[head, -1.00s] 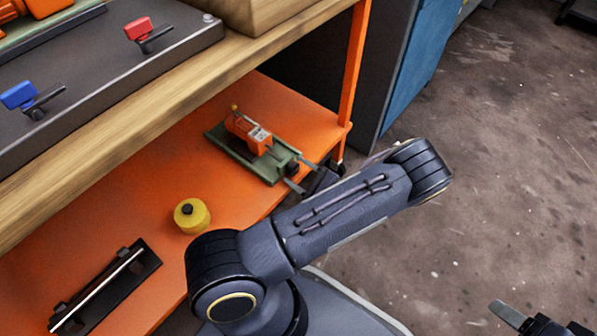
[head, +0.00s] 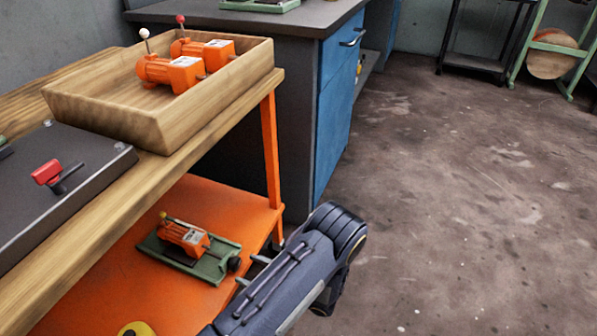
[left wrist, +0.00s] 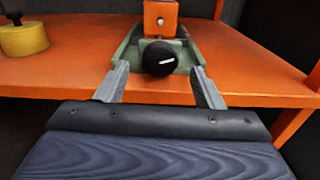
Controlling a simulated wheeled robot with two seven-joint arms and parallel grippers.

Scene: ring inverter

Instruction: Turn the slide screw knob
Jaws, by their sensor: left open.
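The slide screw knob (head: 234,264) is a round black knob on the near end of a green slide base (head: 215,263). An orange motor unit (head: 184,236) sits on that base, on the lower orange shelf. In the left wrist view the knob (left wrist: 159,60) faces me, with a white mark on it. My left gripper (head: 253,270) is open at the shelf's edge. In the left wrist view its fingers (left wrist: 158,78) stand on either side below the knob, apart from it. My right gripper is out of view.
The orange shelf (head: 110,285) lies under a wooden top carrying a wooden tray (head: 110,112) with orange motor units. An orange post (head: 270,150) stands beyond the slide. A yellow round object (left wrist: 24,38) sits left on the shelf. The floor at right is clear.

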